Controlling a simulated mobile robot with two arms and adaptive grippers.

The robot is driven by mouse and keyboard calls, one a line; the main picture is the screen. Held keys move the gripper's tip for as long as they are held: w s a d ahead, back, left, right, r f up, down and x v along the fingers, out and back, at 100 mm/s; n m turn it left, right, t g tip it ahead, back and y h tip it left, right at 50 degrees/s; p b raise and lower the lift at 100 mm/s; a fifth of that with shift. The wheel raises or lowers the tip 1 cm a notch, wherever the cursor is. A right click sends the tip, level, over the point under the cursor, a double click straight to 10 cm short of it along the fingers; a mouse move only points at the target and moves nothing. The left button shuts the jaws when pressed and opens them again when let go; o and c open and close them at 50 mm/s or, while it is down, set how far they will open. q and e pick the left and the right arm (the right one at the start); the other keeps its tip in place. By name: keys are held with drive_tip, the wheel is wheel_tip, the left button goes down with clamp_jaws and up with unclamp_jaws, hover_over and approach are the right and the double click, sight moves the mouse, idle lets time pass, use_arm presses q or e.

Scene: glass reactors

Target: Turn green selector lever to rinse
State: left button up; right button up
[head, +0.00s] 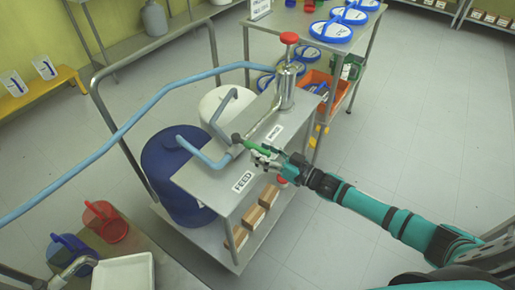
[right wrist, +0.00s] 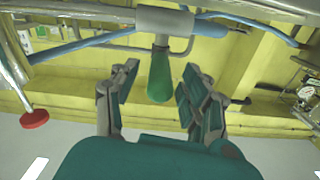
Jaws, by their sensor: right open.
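The green selector lever (head: 253,147) is on a valve on the steel cart top, between the FEED label (head: 243,182) and the RINSE label (head: 275,132). In the right wrist view its green handle (right wrist: 160,75) hangs from a grey pipe fitting (right wrist: 164,20). My right gripper (head: 262,157) is at the lever. In the right wrist view the two fingers of the right gripper (right wrist: 159,80) are open, one on each side of the handle, with visible gaps. I do not make out my left gripper.
A blue drum (head: 175,165) and a white drum (head: 225,108) stand beside the cart (head: 205,178). A light-blue hose (head: 125,125) crosses at left. A steel cylinder with a red knob (head: 289,38) stands at the cart's far end. Open floor lies to the right.

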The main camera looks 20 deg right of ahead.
sight(250, 146)
drive_tip(key=shift+x, duration=1.2)
clamp_jaws()
